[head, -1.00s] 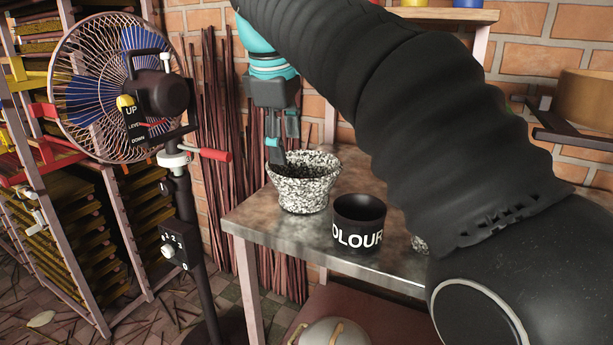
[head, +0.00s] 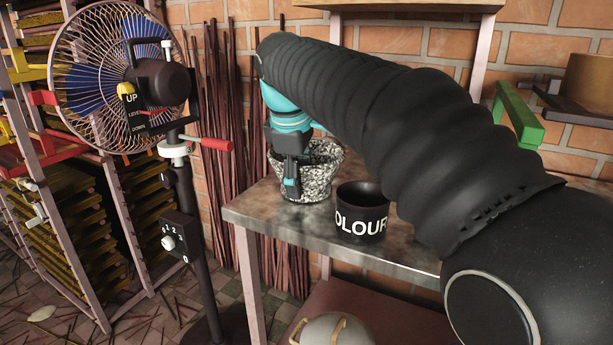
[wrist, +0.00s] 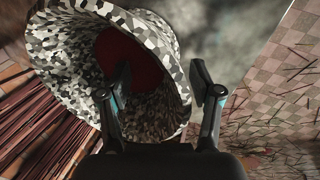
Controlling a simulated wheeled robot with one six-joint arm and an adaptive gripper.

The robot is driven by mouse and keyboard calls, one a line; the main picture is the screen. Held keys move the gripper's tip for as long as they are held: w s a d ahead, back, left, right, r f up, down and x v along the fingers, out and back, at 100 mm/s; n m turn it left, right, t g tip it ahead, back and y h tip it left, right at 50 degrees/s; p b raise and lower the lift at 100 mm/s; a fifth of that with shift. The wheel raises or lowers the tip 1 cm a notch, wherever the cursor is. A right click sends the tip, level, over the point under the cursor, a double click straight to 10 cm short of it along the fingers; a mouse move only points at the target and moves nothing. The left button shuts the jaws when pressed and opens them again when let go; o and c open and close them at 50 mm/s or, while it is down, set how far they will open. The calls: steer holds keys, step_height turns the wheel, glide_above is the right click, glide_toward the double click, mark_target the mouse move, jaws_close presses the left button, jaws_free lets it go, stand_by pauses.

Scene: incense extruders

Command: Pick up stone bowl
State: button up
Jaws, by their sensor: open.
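The stone bowl (head: 319,172), speckled black and white, stands upright on the metal table (head: 262,215) near its left end. My gripper (head: 291,188) is at the bowl's near left side in the head view, partly covering it. In the wrist view the bowl (wrist: 83,48) fills the upper left, with a dark red patch at its inner bottom. My gripper (wrist: 163,85) is open there, one finger over the bowl's opening and the other outside its rim, with the bowl wall between them. Whether a finger touches the wall cannot be told.
A black cup lettered "OLOUR" (head: 361,213) stands close to the bowl's right. A fan (head: 120,80) on a black stand is to the left, beside a rack of trays (head: 60,220). Bundled dark red sticks (head: 217,130) lean on the brick wall behind.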

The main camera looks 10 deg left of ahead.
steer(key=shift+x, duration=0.85)
jaws_close()
steer(key=shift+r, duration=0.1)
